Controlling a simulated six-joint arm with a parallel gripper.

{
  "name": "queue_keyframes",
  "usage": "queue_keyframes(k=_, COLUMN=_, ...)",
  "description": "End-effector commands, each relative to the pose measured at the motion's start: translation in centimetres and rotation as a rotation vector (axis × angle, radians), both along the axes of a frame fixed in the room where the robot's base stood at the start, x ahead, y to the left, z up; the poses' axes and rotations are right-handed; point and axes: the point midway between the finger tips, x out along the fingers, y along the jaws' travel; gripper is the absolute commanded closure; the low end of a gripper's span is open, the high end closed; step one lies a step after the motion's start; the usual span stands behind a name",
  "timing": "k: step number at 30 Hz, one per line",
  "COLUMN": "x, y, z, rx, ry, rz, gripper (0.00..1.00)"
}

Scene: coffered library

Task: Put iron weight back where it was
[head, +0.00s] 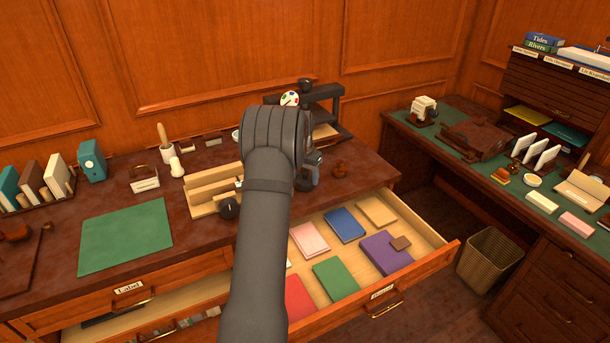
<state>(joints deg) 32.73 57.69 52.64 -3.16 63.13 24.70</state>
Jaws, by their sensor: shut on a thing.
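My arm rises through the middle of the head view, and its wrist hides most of my gripper (309,172). Only a grey part of the gripper shows to the right of the wrist, above the back of the desk. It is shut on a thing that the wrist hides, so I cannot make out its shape. I see no clearly recognisable iron weight. A small dark rounded object (228,208) sits by the front of the pale wooden rack (203,187), left of my forearm. I cannot tell what it is.
A green mat (126,237) lies on the desk at left. A black shelf (325,97) stands behind the wrist. A wicker basket (490,262) stands at right.

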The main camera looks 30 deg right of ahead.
Motion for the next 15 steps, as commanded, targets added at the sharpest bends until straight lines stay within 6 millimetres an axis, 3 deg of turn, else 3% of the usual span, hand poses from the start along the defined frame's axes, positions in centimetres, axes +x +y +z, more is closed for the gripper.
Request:
queue_keyframes(k=1, x=0.05, y=-0.04, z=-0.01, rx=-0.001, ry=-0.002, rz=0.000, gripper=1.00)
queue_keyframes(k=2, x=-0.02, y=0.00, z=-0.22, rx=0.001, ry=0.001, rz=0.000, gripper=0.38)
queue_keyframes(k=5, x=-0.02, y=0.01, z=-0.18, rx=0.001, ry=0.001, rz=0.000, gripper=0.18)
queue_keyframes(k=15, x=-0.01, y=0.00, z=0.14, rx=0.000, ry=0.000, rz=0.000, gripper=0.18)
